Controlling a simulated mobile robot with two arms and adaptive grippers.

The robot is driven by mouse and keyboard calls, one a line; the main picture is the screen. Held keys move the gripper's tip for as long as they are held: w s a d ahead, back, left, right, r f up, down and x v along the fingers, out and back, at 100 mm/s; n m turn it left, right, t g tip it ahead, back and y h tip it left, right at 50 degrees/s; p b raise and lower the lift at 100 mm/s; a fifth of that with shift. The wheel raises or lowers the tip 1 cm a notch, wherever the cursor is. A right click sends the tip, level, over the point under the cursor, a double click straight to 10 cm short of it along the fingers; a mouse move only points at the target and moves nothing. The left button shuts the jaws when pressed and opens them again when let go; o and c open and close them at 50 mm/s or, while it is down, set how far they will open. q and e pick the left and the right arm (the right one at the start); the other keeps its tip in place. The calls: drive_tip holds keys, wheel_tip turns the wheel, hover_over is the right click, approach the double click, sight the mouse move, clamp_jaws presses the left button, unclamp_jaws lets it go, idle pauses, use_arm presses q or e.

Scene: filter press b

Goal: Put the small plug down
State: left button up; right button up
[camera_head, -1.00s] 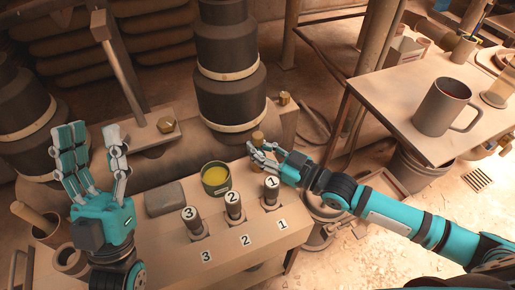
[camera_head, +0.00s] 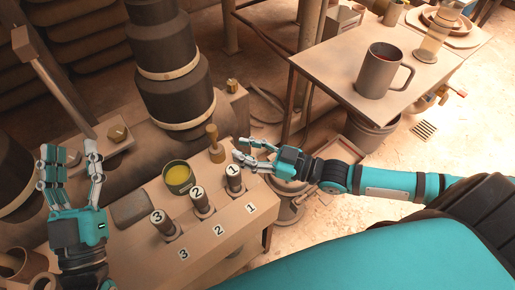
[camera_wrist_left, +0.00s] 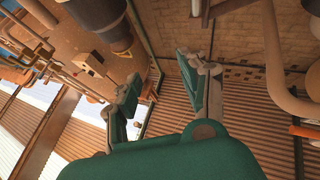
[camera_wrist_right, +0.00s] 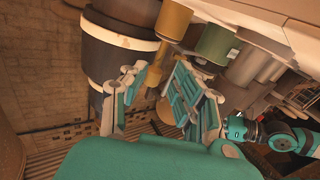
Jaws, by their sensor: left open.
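The small brass plug (camera_head: 217,152) stands upright on the bench top, behind peg 1 and the green cup. My right gripper (camera_head: 238,157) is open and empty, just to the right of the plug and apart from it in the head view. In the right wrist view, the plug (camera_wrist_right: 172,22) shows beyond the parted fingers (camera_wrist_right: 160,92). My left gripper (camera_head: 68,172) is open and empty, raised fingers up at the left of the bench. The left wrist view shows its parted fingers (camera_wrist_left: 160,95) with nothing between them.
Three numbered pegs, 1 (camera_head: 234,180), 2 (camera_head: 201,202) and 3 (camera_head: 163,224), stand along the bench (camera_head: 215,262) front. A green cup (camera_head: 179,178) with yellow contents and a grey block (camera_head: 130,207) lie behind. A side table (camera_head: 335,62) carries a mug (camera_head: 384,72).

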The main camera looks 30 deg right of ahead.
use_arm(q)
drive_tip(key=shift+w+a+f+g+y+p, duration=0.15)
drive_tip(key=shift+w+f+g+y, duration=0.2)
drive_tip(key=shift+f+g, duration=0.45)
drive_tip(key=shift+w+d+f+g+y+p, duration=0.15)
drive_tip(key=shift+w+f+g+y, duration=0.2)
drive_tip(key=shift+f, duration=0.7)
use_arm(e)
drive_tip(key=shift+v, duration=1.75)
use_arm(q)
drive_tip(key=shift+a, duration=0.1)
